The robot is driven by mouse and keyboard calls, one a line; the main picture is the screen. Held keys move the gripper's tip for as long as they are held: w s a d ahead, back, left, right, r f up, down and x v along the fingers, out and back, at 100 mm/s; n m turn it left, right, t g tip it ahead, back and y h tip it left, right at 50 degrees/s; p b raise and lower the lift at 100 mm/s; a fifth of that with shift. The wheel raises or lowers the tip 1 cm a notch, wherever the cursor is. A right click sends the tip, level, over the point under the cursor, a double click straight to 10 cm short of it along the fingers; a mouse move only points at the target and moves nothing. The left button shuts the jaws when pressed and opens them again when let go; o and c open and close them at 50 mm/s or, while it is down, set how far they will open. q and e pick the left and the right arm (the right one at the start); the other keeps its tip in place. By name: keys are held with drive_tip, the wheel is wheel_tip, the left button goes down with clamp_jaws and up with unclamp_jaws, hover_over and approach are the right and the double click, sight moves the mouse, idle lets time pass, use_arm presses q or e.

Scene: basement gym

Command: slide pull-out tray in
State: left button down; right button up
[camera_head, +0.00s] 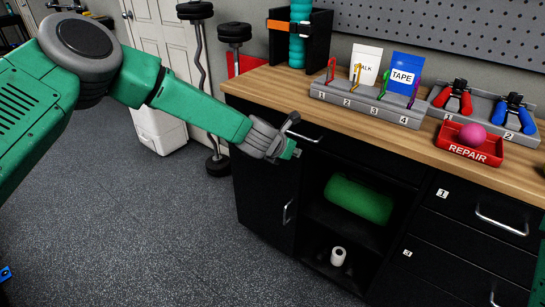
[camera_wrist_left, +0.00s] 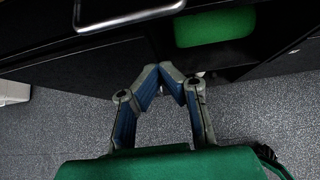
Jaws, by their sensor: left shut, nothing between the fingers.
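The pull-out tray appears to be the black front (camera_head: 345,152) under the wooden worktop, with a metal bar handle (camera_head: 302,135) near its left end. How far out it stands is hard to tell. My left gripper (camera_head: 295,151) is in front of the cabinet, close to the handle, and does not hold it. In the left wrist view a metal handle (camera_wrist_left: 128,18) crosses the top left, beyond the fingers. My left gripper's fingertips (camera_wrist_left: 166,75) meet with nothing between them. My right gripper is out of view.
A green roll (camera_head: 360,199) and a white roll (camera_head: 338,256) sit in the open shelf below. Drawers with handles (camera_head: 502,222) are at right; a door handle (camera_head: 288,211) is below. The worktop (camera_head: 290,90) holds a numbered rack (camera_head: 365,106) and a red repair tray (camera_head: 468,153).

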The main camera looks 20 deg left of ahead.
use_arm(q)
drive_tip(key=v, duration=0.8)
drive_tip(key=s+a+f+m+g+y, duration=0.1)
drive_tip(key=s+f+m+g, duration=0.1)
drive_tip(key=s+f+m, duration=0.8)
drive_tip(key=s+a+f+m+g, duration=0.1)
drive_tip(key=s+f+m+g, duration=0.2)
drive_tip(key=s+f+m, duration=0.75)
drive_tip(key=s+a+m+g+y, duration=0.1)
drive_tip(key=s+a+m, duration=0.4)
drive_tip(key=s, duration=0.6)
drive_tip(key=s+a+m+g+y, duration=0.1)
drive_tip(key=s+a+m, duration=0.4)
drive_tip(key=s, duration=0.6)
drive_tip(key=shift+s+a+f+m+g+p, duration=0.25)
drive_tip(key=shift+a+f+m+g+p, duration=0.15)
drive_tip(key=shift+m+g, duration=0.6)
